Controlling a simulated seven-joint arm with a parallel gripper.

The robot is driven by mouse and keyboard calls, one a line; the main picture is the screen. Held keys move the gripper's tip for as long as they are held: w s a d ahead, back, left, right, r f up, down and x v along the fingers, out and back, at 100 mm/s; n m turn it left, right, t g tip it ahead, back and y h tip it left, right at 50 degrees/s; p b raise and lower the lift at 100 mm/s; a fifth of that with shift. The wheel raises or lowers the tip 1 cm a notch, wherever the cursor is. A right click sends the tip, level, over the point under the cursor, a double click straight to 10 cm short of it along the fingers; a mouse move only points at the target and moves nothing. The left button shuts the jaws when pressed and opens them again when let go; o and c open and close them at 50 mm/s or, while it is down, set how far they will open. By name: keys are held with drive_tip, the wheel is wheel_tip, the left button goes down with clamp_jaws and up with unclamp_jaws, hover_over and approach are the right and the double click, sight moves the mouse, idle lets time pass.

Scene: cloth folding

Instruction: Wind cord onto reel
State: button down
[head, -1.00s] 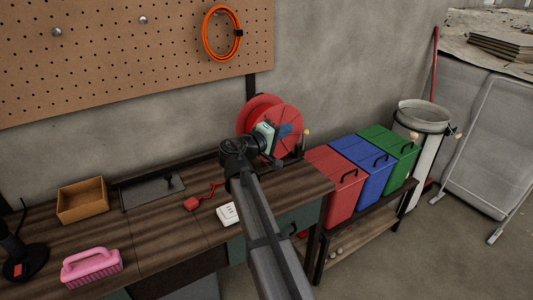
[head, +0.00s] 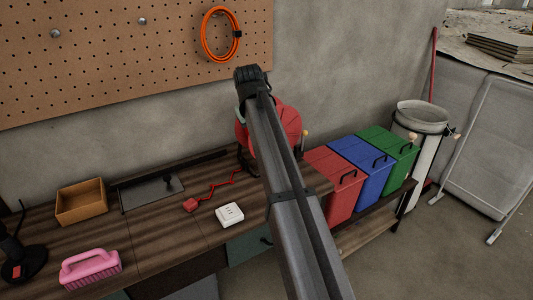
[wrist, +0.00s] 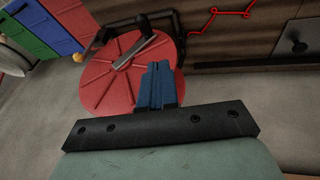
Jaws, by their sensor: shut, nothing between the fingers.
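The red reel (head: 290,120) stands at the back of the bench, partly hidden behind my arm. Its round red face (wrist: 105,85) fills much of the wrist view, with a grey bar across it. A light wooden knob (head: 306,133) shows at its right side. The red cord (head: 219,188) runs in a zigzag over the bench from near the reel to a red end piece (head: 190,205). My gripper's blue fingers (wrist: 155,82) are shut and empty, overlapping the reel's face in the wrist view; I cannot tell whether they touch it. My arm hides them in the head view.
A white socket block (head: 229,213), a pink brush (head: 91,268) and a wooden box (head: 82,202) are on the bench. Red, blue (head: 360,163) and green bins stand right of the reel. An orange coil (head: 221,36) hangs on the pegboard above.

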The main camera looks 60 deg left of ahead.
drive_tip(key=w+d+x, duration=0.1)
drive_tip(key=w+x, duration=0.1)
drive_tip(key=x, duration=1.1)
drive_tip(key=shift+d+f, duration=0.25)
drive_tip(key=shift+d, duration=0.05)
drive_tip(key=shift+w+f+n+t, duration=0.1)
drive_tip(key=shift+f+n+t, duration=0.25)
drive_tip(key=shift+t, duration=0.15)
